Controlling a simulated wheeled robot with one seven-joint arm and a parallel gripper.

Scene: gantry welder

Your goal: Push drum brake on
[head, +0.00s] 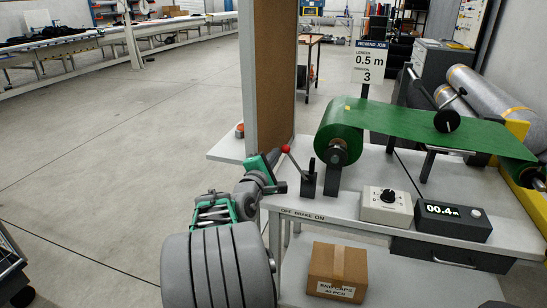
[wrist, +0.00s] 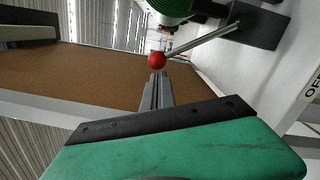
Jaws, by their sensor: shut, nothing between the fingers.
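The drum brake lever has a red ball knob (head: 286,149) on a thin metal rod that rises from a dark base (head: 310,185) on the bench. The rod leans left, over the "OFF" end of the "OFF BRAKE ON" label (head: 302,217). My gripper (head: 280,187) is shut and empty, just left of the lever and below the knob. In the wrist view the red knob (wrist: 157,60) appears just beyond my fingertips (wrist: 158,76); I cannot tell whether they touch. The green drum roll (head: 338,134) sits right of the lever.
A brown board (head: 267,70) in a grey frame stands behind my gripper. A dial box (head: 386,207) and a counter reading 00.4 m (head: 452,220) sit on the bench to the right. A cardboard box (head: 337,271) lies on the lower shelf. Open floor is at left.

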